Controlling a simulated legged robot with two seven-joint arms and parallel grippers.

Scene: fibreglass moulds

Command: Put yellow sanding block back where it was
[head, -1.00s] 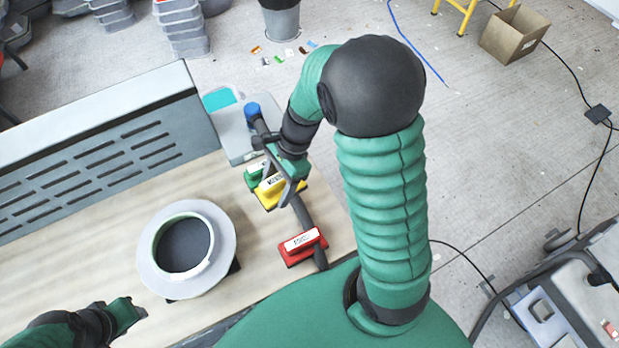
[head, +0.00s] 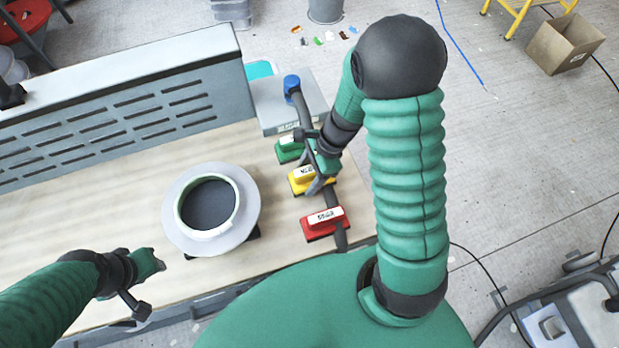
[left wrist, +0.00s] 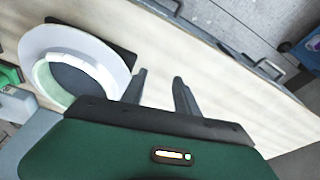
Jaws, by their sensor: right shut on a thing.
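The yellow sanding block (head: 301,184) is at the right end of the workbench, between the green sanding block (head: 287,151) and the red sanding block (head: 323,223). It has a pale label on top. My right gripper (head: 318,178) is shut on it from the right and hides part of it. I cannot tell whether the block touches the bench. My left gripper (head: 152,262) is over the front left of the bench, left of the round mould. In the left wrist view its two fingers (left wrist: 160,86) are apart with nothing between them.
The white round mould (head: 170,215) sits mid-bench and also shows in the left wrist view (left wrist: 38,45). A dark hose (head: 303,108) runs beside the blocks from a grey case (head: 270,105). A slotted grey panel (head: 120,110) bounds the back. The bench's (head: 80,225) left part is clear.

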